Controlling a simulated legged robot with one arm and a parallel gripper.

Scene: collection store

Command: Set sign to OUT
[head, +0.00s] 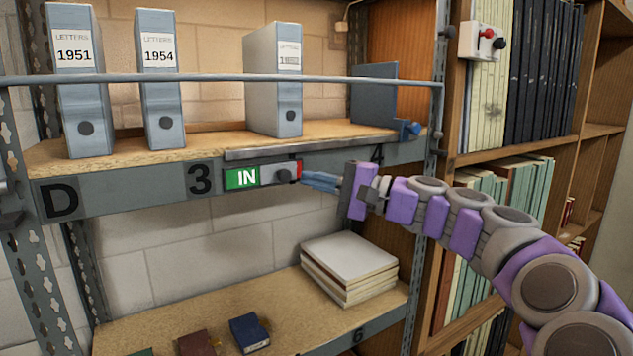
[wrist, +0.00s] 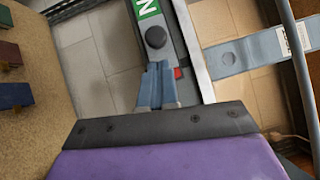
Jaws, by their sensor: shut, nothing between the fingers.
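The sign (head: 242,178) sits on the edge of the upper shelf, right of the number 3. Its green part reads IN. A grey slide with a dark round knob (head: 283,175) covers most of its right part, and a thin red strip shows at the right end. My gripper (head: 306,178) is shut and empty, its blue fingertips at the sign's right end, just right of the knob. In the wrist view the fingertips (wrist: 159,66) point at the knob (wrist: 156,37), with a small gap visible. The red patch (wrist: 178,73) shows beside them.
Grey binders (head: 160,85) stand on the upper shelf behind a rail (head: 215,79). A stack of pale books (head: 350,262) and small dark books (head: 249,333) lie on the lower shelf. A bookcase (head: 495,157) stands at the right. Space between the shelves left of the stack is clear.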

